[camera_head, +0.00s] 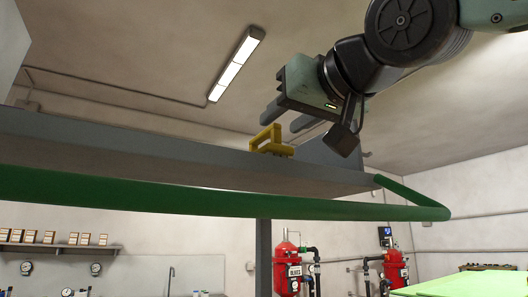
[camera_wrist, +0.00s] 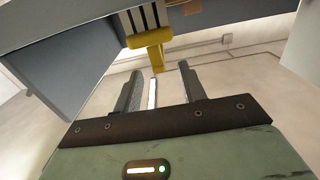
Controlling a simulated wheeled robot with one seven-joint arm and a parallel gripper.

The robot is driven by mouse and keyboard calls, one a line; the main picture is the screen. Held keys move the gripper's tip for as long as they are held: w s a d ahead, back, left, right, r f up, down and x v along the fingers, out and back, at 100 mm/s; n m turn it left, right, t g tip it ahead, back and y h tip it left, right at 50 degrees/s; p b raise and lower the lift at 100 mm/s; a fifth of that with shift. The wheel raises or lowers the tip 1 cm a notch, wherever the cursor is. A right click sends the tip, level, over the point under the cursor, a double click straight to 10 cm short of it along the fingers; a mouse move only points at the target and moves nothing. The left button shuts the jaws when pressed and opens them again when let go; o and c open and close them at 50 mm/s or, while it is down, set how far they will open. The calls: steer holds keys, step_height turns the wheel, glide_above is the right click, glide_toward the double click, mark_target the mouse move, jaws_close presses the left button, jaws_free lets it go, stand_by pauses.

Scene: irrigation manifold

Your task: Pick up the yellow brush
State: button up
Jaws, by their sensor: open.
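The yellow brush (camera_head: 270,141) sits at the edge of a raised grey shelf (camera_head: 150,150) in the head view, its handle standing up above the edge. In the wrist view the yellow brush (camera_wrist: 150,45) is beyond the fingertips and slightly left of the middle between them, with grey striped parts next to it. My gripper (camera_head: 287,118) is open and empty, just above and right of the brush in the head view. In the wrist view both fingers of my gripper (camera_wrist: 159,72) are apart with nothing between them. No contact with the brush shows.
Red filter tanks (camera_head: 287,268) stand below. A brown thing (camera_wrist: 193,8) shows at the wrist view's top. The space right of the shelf is free.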

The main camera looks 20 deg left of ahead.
mark_target(268, 136)
steer(key=shift+f+p+x, duration=0.15)
steer(key=shift+p+x, duration=0.25)
steer(key=shift+x, duration=1.15)
steer(key=shift+f+p+x, duration=0.15)
steer(key=shift+p+x, duration=0.2)
steer(key=shift+x, duration=1.2)
jaws_close()
